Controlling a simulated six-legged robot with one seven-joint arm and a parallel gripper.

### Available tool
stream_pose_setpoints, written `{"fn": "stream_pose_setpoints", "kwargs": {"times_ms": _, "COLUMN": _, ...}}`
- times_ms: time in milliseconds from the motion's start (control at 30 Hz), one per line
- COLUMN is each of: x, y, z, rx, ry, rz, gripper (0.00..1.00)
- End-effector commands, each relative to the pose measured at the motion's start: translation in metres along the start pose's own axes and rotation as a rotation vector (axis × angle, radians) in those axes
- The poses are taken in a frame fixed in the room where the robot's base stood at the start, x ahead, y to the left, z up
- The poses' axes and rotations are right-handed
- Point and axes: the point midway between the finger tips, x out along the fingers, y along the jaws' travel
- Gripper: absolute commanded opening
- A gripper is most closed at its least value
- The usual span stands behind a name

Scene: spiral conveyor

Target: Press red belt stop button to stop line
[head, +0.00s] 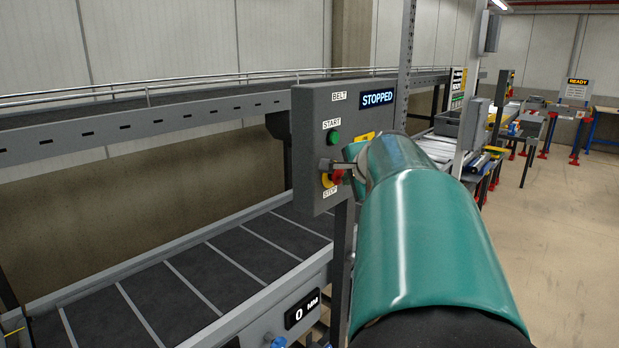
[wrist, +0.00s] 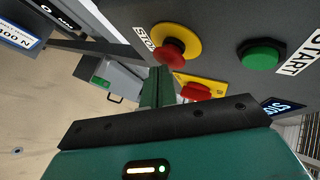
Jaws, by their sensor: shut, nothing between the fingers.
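The grey belt control panel (head: 309,115) carries a green START button (head: 333,137) and a red STOP button (head: 337,177) on a yellow disc. Its display (head: 377,98) reads STOPPED. My gripper (head: 323,165) is shut and empty, its tips at the panel close to the red button and partly covering it. In the wrist view the red button (wrist: 173,52) sits on its yellow disc just past the finger ends, with the green button (wrist: 260,54) to its right. I cannot tell whether the tips touch the red button.
A dark segmented conveyor belt (head: 240,252) runs below the panel, with a small display (head: 301,310) showing 0 MM. A second red knob on yellow (wrist: 195,90) shows in the wrist view. The upper conveyor rail (head: 170,125) passes behind. Open floor (head: 545,230) lies to the right.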

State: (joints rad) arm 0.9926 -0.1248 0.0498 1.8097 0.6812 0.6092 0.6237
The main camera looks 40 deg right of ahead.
Motion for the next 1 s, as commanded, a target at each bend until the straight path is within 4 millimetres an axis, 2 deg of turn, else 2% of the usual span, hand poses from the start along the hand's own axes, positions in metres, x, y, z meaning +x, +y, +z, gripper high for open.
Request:
{"fn": "stream_pose_setpoints", "kwargs": {"times_ms": 200, "x": -0.008, "y": 0.005, "z": -0.005, "rx": 0.000, "ry": 0.001, "rz": -0.001, "gripper": 0.00}}
{"fn": "stream_pose_setpoints", "kwargs": {"times_ms": 567, "x": -0.010, "y": 0.007, "z": -0.007, "rx": 0.000, "ry": 0.001, "rz": -0.001, "gripper": 0.00}}
{"fn": "stream_pose_setpoints", "kwargs": {"times_ms": 1000, "x": -0.036, "y": 0.026, "z": -0.026, "rx": 0.001, "ry": 0.000, "rz": 0.000, "gripper": 0.00}}
